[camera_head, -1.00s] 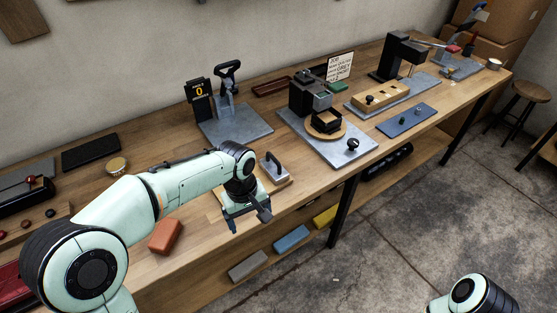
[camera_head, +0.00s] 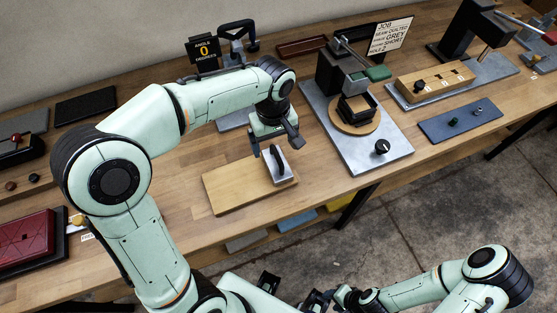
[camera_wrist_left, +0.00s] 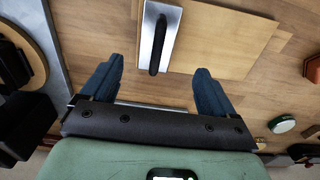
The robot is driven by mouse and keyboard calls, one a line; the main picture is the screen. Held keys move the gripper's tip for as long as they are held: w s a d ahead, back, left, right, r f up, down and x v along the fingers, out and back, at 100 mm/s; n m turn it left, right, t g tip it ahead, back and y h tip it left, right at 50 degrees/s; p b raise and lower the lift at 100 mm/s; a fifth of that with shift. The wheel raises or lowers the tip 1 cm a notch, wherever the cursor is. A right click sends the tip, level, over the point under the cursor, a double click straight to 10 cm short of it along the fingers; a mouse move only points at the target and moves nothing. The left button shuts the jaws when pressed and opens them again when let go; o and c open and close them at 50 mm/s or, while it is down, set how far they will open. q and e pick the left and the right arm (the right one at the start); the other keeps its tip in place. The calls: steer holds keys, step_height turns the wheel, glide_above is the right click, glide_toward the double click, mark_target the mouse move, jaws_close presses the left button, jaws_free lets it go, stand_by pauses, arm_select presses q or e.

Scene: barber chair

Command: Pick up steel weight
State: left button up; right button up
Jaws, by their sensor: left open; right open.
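The steel weight (camera_head: 285,178) is a silver block with a black upright handle. It stands at the right end of a wooden board (camera_head: 232,192) on the workbench. My left gripper (camera_head: 276,148) is open and empty, just behind and above the weight, fingers pointing down. In the left wrist view, the weight (camera_wrist_left: 172,42) lies ahead of the open fingers (camera_wrist_left: 158,76), roughly centred between them; I see no contact. My right gripper (camera_head: 318,299) is low at the bottom edge, away from the weight and partly hidden among my own arm parts.
A grey plate with a black press (camera_head: 392,158) stands right of the weight. A clamp with a black handle (camera_head: 238,35) and a counter sign (camera_head: 203,50) stand behind my left arm. A red box (camera_head: 25,240) is at left. Bare bench lies left of the board.

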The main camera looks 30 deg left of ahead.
mark_target(275, 153)
arm_select(q)
step_height(275, 153, down, 4)
steer(key=shift+w+f, duration=0.1)
steer(key=shift+f, duration=0.05)
steer(key=f, duration=0.5)
steer(key=shift+d+b, duration=0.35)
steer(key=shift+c, duration=0.3)
jaws_close()
steer(key=shift+r, duration=0.15)
